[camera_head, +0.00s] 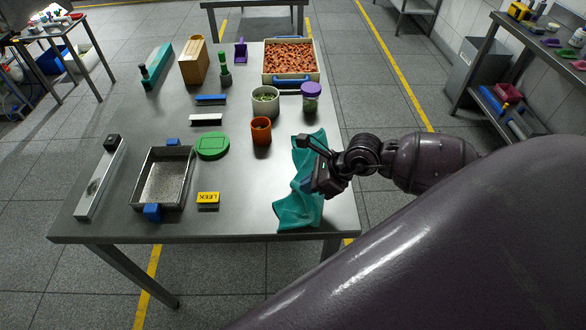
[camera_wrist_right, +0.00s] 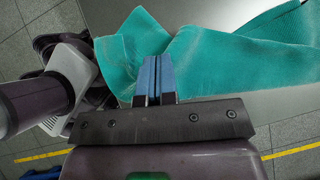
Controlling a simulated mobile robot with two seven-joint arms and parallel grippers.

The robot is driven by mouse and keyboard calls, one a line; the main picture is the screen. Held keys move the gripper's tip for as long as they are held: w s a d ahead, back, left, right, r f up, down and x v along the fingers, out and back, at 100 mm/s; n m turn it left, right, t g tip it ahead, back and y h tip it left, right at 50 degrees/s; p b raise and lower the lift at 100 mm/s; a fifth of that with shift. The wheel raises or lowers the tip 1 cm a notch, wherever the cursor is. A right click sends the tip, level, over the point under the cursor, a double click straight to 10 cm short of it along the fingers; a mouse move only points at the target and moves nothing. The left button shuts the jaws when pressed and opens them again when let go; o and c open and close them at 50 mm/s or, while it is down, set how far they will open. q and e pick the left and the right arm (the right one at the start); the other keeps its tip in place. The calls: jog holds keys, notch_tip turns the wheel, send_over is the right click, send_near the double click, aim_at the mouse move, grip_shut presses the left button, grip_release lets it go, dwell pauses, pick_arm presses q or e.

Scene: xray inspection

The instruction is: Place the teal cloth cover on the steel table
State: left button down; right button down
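The teal cloth cover (camera_head: 298,204) lies crumpled and creased along the right edge of the steel table (camera_head: 245,222), with its upper part reaching back past my gripper. My right gripper (camera_head: 308,184) comes in from the right, low over the middle of the cloth. In the right wrist view, its blue fingers (camera_wrist_right: 154,66) are together, with folds of the teal cloth (camera_wrist_right: 210,55) gathered at their tips. It looks shut on the cloth, though the pinch itself is hidden. My left gripper is not in view.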

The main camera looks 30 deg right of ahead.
jog(key=shift+f, duration=0.25)
jog(key=shift+f+b, duration=1.1)
jog(key=shift+f, duration=0.65)
jog(key=shift+r, duration=0.1)
